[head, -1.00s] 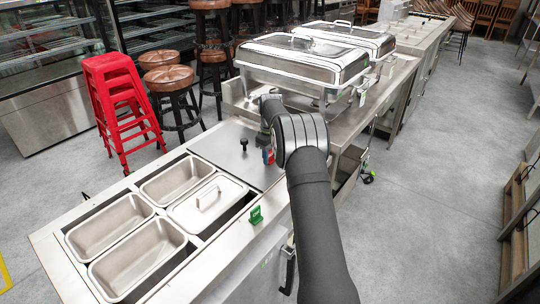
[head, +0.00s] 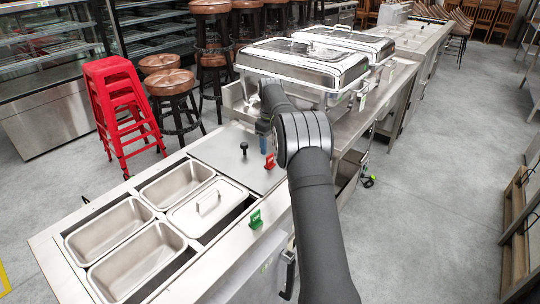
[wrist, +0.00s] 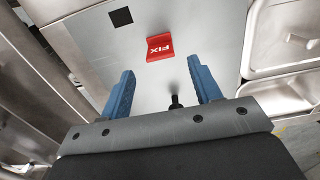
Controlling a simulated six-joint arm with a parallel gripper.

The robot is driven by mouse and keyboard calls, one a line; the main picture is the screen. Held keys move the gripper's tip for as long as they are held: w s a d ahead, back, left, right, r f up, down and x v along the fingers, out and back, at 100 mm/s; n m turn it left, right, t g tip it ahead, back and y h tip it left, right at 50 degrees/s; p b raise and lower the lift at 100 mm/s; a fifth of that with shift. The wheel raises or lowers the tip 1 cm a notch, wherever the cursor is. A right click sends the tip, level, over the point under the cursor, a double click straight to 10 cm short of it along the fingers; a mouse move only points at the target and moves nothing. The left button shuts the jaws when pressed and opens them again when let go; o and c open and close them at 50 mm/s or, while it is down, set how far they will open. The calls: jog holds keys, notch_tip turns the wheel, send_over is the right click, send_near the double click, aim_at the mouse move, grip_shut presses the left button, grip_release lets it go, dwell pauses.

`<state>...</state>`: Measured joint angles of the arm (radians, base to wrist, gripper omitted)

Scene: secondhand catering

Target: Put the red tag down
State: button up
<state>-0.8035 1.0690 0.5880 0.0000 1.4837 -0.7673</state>
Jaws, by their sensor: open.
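The red tag (head: 270,161) stands on the flat steel plate (head: 226,150) beside the pans. In the wrist view the red tag (wrist: 159,47) shows the white letters FIX, beyond my fingertips and touching neither one. My gripper (wrist: 160,66) has its two blue fingers wide apart with nothing held between them. In the head view my gripper (head: 264,143) is just above and behind the tag, and my arm hides part of it.
A black knob (head: 244,147) stands on the plate left of the tag. A green tag (head: 256,218) stands on the front counter edge. Steel pans (head: 136,258), one lidded, sit at left. A large chafing dish (head: 300,65) stands close behind my gripper.

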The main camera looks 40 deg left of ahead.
aim_at(270, 155)
notch_tip(270, 155, up, 5)
jog(key=shift+f, duration=0.1)
dwell(0.4)
jog(key=shift+f, duration=4.15)
jog(key=shift+f, duration=0.1)
